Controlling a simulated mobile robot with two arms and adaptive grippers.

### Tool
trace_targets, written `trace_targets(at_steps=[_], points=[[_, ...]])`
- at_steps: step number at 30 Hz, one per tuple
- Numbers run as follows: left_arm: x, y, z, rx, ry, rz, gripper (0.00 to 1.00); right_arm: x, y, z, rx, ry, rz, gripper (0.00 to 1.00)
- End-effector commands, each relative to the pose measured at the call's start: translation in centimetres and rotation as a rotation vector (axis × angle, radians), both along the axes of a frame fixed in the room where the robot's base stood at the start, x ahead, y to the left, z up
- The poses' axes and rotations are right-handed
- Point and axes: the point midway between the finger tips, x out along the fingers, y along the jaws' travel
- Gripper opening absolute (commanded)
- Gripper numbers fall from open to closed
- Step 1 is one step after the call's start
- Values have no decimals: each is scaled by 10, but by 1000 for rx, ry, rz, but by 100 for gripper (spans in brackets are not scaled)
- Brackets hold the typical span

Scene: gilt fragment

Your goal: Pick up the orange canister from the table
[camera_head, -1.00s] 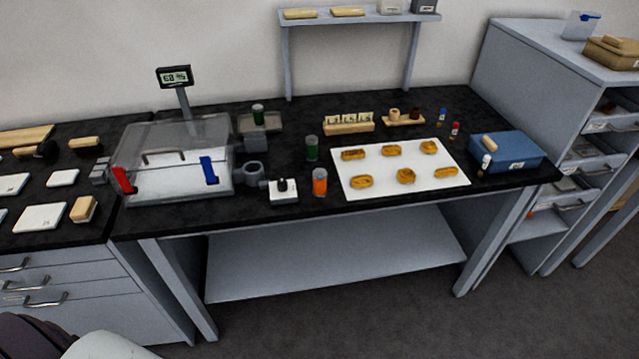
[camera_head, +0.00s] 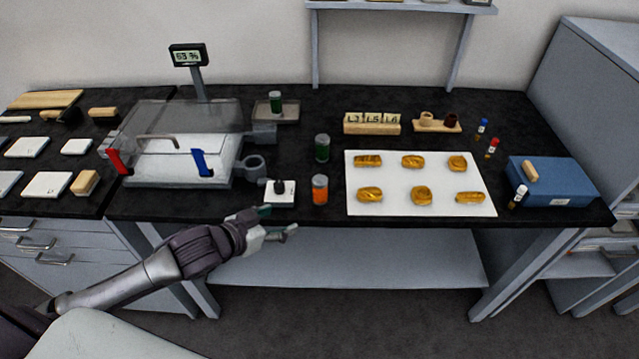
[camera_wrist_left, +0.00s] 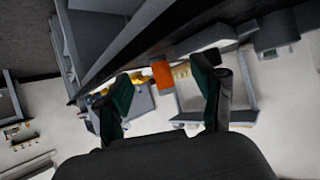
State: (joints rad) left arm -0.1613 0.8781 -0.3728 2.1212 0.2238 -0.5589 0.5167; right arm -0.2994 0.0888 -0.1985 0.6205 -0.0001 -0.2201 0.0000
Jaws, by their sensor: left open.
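The orange canister (camera_head: 320,189) stands upright on the black table (camera_head: 235,206) near its front edge, just left of the white mat. My left gripper (camera_head: 279,220) is in front of the table edge, to the left of the canister and nearer to me. It is open and empty, and its fingers do not touch the canister. In the left wrist view the orange canister (camera_wrist_left: 162,74) shows between the two open fingers of my left gripper (camera_wrist_left: 165,90), beyond their tips. My right gripper is not in view.
A small white device (camera_head: 280,194) with a black knob stands left of the canister. A green canister (camera_head: 322,147) stands behind it. The white mat (camera_head: 393,207) on the right bears several golden pieces. A clear-lidded case (camera_head: 180,176) stands further left.

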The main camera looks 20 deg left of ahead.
Motion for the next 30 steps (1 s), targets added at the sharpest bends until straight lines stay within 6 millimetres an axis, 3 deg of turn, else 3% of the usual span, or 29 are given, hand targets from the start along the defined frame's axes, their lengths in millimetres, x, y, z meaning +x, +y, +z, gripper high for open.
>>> trace_targets(at_steps=[3, 9, 14, 24, 30], points=[[9, 1, 35, -35, -61, -68, 68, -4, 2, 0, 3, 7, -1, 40], [13, 1, 63, -89, -97, -124, 68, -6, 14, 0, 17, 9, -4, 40], [27, -6, 61, -100, -101, -124, 68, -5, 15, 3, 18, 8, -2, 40], [75, -33, 37, -96, -100, -126, 68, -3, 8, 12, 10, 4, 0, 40], [85, -40, 32, -94, -100, -128, 68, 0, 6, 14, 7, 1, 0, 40]])
